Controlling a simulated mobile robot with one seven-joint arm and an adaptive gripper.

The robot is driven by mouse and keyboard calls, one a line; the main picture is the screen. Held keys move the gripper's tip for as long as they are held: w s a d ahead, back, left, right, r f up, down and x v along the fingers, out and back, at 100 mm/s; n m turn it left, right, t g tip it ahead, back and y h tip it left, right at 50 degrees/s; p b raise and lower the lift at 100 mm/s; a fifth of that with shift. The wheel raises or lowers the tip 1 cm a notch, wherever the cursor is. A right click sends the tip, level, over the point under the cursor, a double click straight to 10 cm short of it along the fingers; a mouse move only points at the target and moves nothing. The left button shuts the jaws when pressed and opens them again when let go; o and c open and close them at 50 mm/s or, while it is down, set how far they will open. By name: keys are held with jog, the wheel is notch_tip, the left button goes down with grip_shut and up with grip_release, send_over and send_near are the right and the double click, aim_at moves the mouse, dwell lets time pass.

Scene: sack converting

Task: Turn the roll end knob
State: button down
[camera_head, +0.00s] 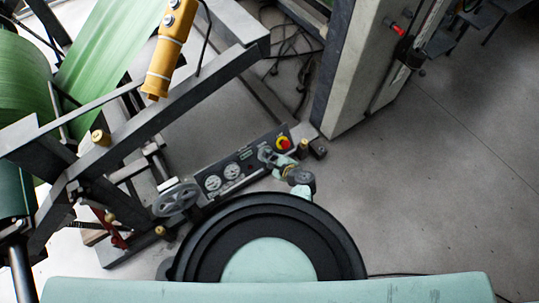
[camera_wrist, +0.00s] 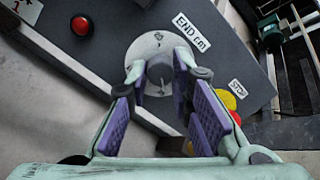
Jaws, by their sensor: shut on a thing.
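The roll end knob (camera_wrist: 159,70) is a small dark knob on a round pale dial (camera_wrist: 150,46), beside a white label reading "END cm" (camera_wrist: 191,32). In the wrist view my gripper (camera_wrist: 161,76) has its fingertips on either side of the knob, closed on it, with purple pads behind. In the head view my gripper (camera_head: 268,156) is at the right part of the dark control panel (camera_head: 250,151), small and partly merged with the panel, so the knob cannot be made out there.
A red-and-yellow stop button (camera_head: 284,143) sits close to my gripper. A yellow pendant (camera_head: 167,55) hangs above.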

jog(key=shift+m+p, duration=0.3)
jog(key=shift+m, duration=0.5)
jog(key=c, duration=1.4)
grip_release()
jog(key=v, duration=1.2)
jog(key=shift+s+a, duration=0.1)
jog(key=shift+a, duration=0.05)
